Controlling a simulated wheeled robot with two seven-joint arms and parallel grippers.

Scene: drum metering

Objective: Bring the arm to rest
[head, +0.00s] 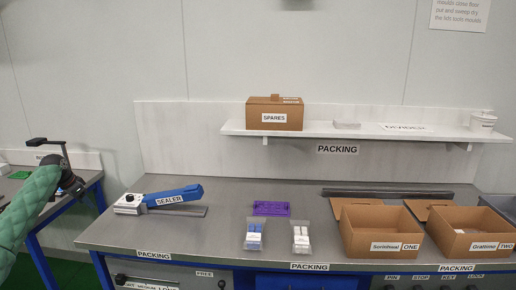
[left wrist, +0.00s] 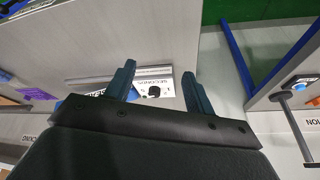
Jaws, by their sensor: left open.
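My left arm comes in from the left in the head view, in a green sleeve. My left gripper (head: 72,184) is the dark part at its end, beside the left bench and left of the main bench; its fingers are hard to make out there. In the left wrist view the two dark fingers (left wrist: 160,84) stand apart with nothing held between them. The white end of the sealer (left wrist: 158,90) shows beyond the fingertips, well below. In the head view the blue and white sealer (head: 168,199) lies on the main bench, apart from the gripper. My right gripper is not in view.
The main bench (head: 190,237) holds a purple tray (head: 271,209), two clear packs and two open cartons (head: 380,235). A shelf (head: 350,131) with a spares box (head: 275,113) hangs behind. A black handle (head: 45,142) stands at the left bench. A floor gap separates the benches.

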